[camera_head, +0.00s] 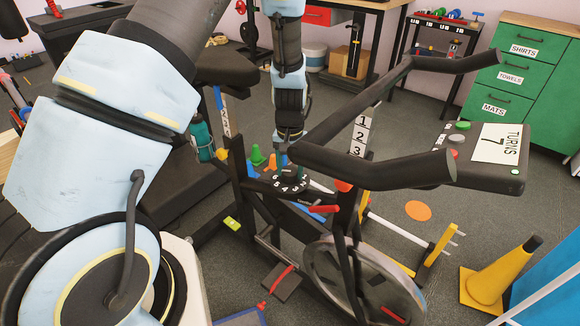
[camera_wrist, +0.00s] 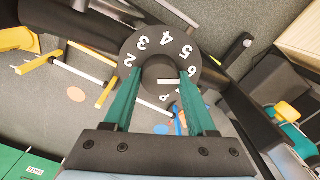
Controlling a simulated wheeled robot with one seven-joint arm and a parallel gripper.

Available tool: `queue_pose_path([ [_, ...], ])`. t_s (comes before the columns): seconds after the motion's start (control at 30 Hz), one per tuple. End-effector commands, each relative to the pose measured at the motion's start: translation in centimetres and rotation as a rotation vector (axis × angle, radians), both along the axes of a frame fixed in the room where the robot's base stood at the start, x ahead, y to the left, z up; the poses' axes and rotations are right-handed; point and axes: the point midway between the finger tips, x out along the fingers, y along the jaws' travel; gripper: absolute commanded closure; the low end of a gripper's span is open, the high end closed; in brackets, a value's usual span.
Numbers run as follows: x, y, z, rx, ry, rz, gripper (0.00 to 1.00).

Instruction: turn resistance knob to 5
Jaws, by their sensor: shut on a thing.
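The resistance knob (camera_wrist: 152,71) is a dark round hub in the middle of a black dial (camera_wrist: 175,36) with white numbers. In the wrist view, 2, 3, 4, 5 and 6 run clockwise around the dial's upper side. A short white bar on the knob lies roughly level in the picture; which number it marks is unclear. My gripper (camera_wrist: 160,82) is shut on the knob, with one green finger on each side of it. In the head view my gripper (camera_head: 283,160) reaches down to the dial (camera_head: 291,187) on the exercise bike's frame (camera_head: 245,185), partly hiding it.
The bike's black handlebar (camera_head: 370,168) and console (camera_head: 478,172) stand right of my arm. Its flywheel (camera_head: 365,280) is below. A yellow cone (camera_head: 497,275), an orange disc (camera_head: 418,210) and small cones (camera_head: 257,156) are on the floor. Green drawers (camera_head: 525,75) stand behind.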

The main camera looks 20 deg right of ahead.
Motion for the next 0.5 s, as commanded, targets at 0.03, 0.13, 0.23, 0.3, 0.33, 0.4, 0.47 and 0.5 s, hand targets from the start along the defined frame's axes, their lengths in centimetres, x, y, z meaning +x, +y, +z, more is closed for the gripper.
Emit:
queue_pose_path([
  [0.03, 0.02, -0.05, 0.19, -0.001, -0.001, 0.043, 0.99],
  [0.13, 0.04, -0.03, 0.17, 0.000, -0.001, 0.138, 0.99],
  [0.23, 0.03, -0.02, 0.18, 0.000, -0.001, 0.231, 0.99],
  [0.3, 0.02, -0.06, 0.19, 0.000, -0.001, 0.296, 0.99],
  [0.33, 0.00, -0.06, 0.19, 0.000, -0.001, 0.322, 0.99],
  [0.4, 0.00, -0.06, 0.19, 0.000, -0.001, 0.380, 0.99],
  [0.47, 0.00, -0.05, 0.17, 0.000, -0.001, 0.428, 0.99],
  [0.5, 0.00, -0.04, 0.15, 0.000, -0.001, 0.458, 0.99],
])
